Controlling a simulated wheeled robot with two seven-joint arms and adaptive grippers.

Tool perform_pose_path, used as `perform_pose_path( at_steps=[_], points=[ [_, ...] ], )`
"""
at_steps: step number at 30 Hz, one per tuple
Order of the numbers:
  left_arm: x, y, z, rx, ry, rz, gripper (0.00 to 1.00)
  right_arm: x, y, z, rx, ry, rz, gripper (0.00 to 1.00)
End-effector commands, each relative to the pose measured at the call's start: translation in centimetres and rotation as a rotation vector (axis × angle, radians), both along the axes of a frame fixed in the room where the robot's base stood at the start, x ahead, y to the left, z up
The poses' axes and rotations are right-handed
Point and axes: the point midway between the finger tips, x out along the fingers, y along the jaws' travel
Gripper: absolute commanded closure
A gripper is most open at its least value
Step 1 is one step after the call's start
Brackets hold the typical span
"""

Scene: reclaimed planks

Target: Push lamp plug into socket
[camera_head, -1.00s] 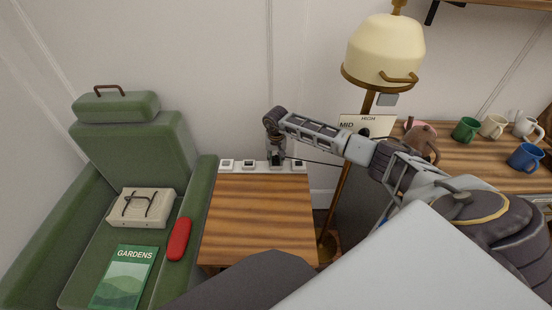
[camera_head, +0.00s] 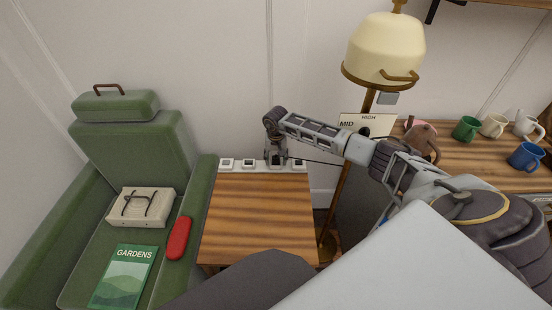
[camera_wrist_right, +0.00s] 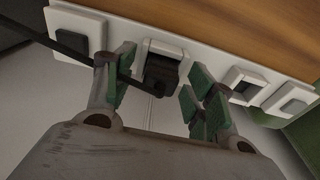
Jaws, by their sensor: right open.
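My right gripper (camera_head: 277,159) points down at the white socket strip (camera_head: 238,169) along the back edge of the small wooden table. In the right wrist view its two green-padded fingers stand apart, open, on either side of the dark lamp plug (camera_wrist_right: 160,72). The plug sits in the opening of one socket (camera_wrist_right: 149,46); I cannot tell how deep. Its dark cord (camera_wrist_right: 76,42) runs off to the left in that view, past one finger. In the head view the cord (camera_head: 318,161) leads right towards the standing lamp (camera_head: 386,52). My left gripper is out of view.
Left of the wooden table (camera_head: 260,222) is a green armchair (camera_head: 130,147) with a book, a red case and a pale box. To the right, a sideboard (camera_head: 483,166) holds several mugs and a brown pot. The tabletop is bare.

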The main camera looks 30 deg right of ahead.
Motion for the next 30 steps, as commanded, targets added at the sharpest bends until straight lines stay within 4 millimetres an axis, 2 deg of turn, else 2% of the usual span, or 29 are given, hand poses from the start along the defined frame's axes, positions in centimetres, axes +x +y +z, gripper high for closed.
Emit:
perform_pose_path(
  at_steps=[5, 11, 24, 30],
  points=[
    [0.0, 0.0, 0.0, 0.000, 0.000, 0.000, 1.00, 0.0, 0.0, 0.5, 0.000, -0.001, 0.001, 0.45],
    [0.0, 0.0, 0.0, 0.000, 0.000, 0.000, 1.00, -0.2, 0.1, 2.3, 0.000, -0.001, 0.001, 0.45],
    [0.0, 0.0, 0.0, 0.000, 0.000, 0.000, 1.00, -0.8, 0.5, 8.6, -0.001, -0.002, 0.000, 0.45],
    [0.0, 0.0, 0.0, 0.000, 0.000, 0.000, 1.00, -1.1, 0.7, 10.8, 0.000, -0.001, 0.000, 0.45]
  ],
)
